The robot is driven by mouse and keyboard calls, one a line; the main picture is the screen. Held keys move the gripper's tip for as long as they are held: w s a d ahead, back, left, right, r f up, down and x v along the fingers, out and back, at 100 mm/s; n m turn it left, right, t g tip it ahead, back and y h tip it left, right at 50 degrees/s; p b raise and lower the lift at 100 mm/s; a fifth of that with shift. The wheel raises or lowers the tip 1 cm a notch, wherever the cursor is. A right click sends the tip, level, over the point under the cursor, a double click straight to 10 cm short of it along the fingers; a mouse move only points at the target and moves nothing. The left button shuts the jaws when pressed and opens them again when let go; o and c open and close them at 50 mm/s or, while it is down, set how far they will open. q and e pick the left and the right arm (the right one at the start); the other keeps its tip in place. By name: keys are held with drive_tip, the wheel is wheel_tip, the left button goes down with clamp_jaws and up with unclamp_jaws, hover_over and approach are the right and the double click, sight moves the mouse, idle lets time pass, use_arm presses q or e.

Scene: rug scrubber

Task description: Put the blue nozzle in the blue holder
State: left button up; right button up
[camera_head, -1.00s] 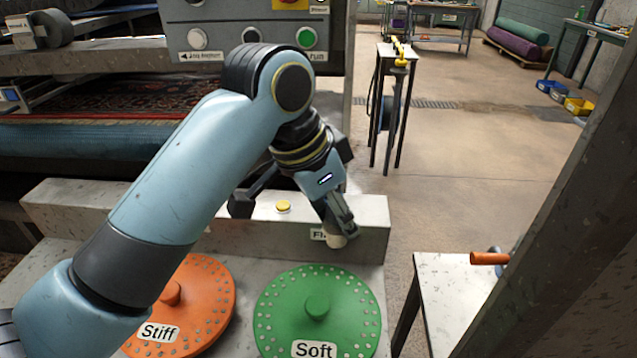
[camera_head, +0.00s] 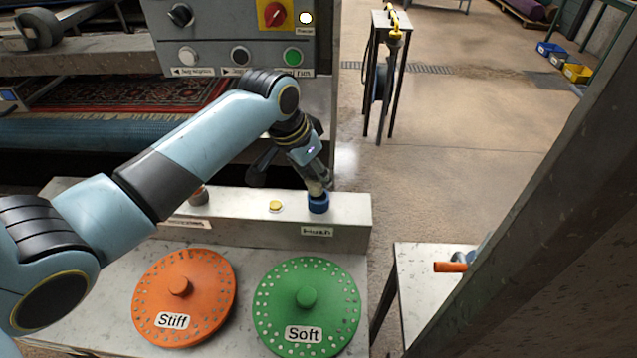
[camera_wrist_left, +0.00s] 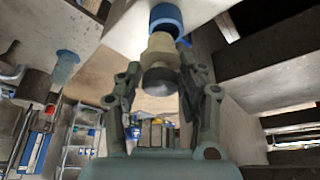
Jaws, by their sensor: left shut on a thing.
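My left gripper (camera_head: 319,188) hangs over the right end of a grey ledge. It is shut on a small piece, which I take to be the nozzle (camera_wrist_left: 162,48); in the left wrist view it looks cream with a dark round end, and no blue shows clearly on it. A blue ring-shaped holder (camera_head: 319,204) stands on the ledge directly under the fingertips. In the left wrist view the holder (camera_wrist_left: 165,14) is just beyond the cream end and overlaps it. I cannot tell whether the nozzle is inside the holder or only above it. My right gripper is out of view.
An orange Stiff disc (camera_head: 205,275) and a green Soft disc (camera_head: 325,278) lie in front. A control panel (camera_head: 215,30) stands behind.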

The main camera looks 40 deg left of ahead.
sight(319, 186)
use_arm(q)
drive_tip(key=shift+w+a+f, duration=0.15)
drive_tip(key=shift+w+f, duration=0.35)
drive_tip(key=shift+w, duration=0.3)
wheel_tip(319, 186, down, 3)
drive_tip(key=shift+f, duration=0.5)
drive_tip(key=shift+f, duration=0.15)
drive_tip(key=o, duration=1.2)
drive_tip(key=shift+c, duration=0.2)
